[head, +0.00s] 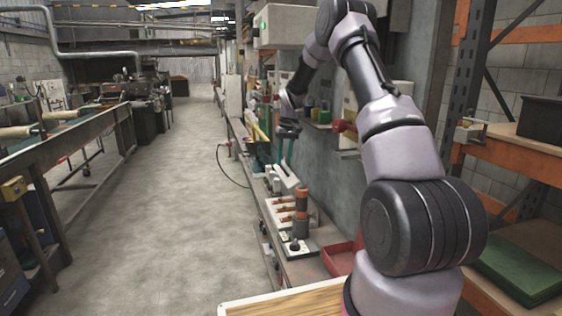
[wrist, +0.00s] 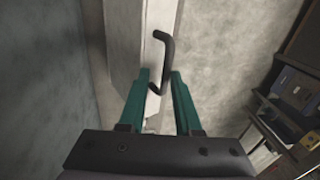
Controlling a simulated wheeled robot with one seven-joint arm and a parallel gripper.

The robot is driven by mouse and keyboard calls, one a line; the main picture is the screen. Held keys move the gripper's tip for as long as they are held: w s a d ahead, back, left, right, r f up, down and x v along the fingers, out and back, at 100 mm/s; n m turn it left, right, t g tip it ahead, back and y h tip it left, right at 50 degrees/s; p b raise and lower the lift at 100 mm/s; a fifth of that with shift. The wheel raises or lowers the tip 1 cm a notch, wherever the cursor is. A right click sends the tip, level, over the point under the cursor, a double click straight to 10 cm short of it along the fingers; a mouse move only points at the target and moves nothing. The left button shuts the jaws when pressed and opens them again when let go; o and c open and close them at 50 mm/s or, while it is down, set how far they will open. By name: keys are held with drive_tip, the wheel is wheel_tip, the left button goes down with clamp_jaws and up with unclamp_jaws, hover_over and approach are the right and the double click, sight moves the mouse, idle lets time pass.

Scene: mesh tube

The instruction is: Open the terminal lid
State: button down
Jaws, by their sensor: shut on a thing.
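My gripper (head: 286,160) reaches down over the long bench, its two green fingers pointing at a pale grey box-like part (head: 285,179), which I take to be the terminal lid. In the wrist view, my gripper (wrist: 160,78) is shut on a dark bent handle (wrist: 166,48). The handle stands beside a long pale block (wrist: 135,40) that looks like the lid or its housing. The handle's lower end is partly hidden between the fingers. I cannot tell from these views whether the lid is raised.
On the near bench stand orange and dark cylindrical parts (head: 301,222), a small white plate with a black knob (head: 295,246) and a red tray (head: 342,258). A grey wall panel is close on the right. The concrete aisle (head: 165,210) on the left is clear.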

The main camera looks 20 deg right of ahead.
drive_tip(key=shift+s+d+f, duration=0.15)
drive_tip(key=shift+d+f, duration=0.2)
drive_tip(key=shift+d, duration=0.25)
drive_tip(key=shift+s+d+f, duration=0.1)
drive_tip(key=shift+d+f, duration=0.2)
drive_tip(key=shift+d, duration=0.3)
drive_tip(key=c, duration=1.2)
unclamp_jaws()
drive_tip(key=shift+f, duration=0.1)
drive_tip(key=shift+o, duration=0.2)
drive_tip(key=shift+w+d, duration=0.1)
drive_tip(key=shift+d, duration=0.05)
drive_tip(key=shift+w+r, duration=0.15)
drive_tip(key=shift+r, duration=0.3)
wheel_tip(320, 180, up, 10)
drive_tip(key=shift+d, duration=0.4)
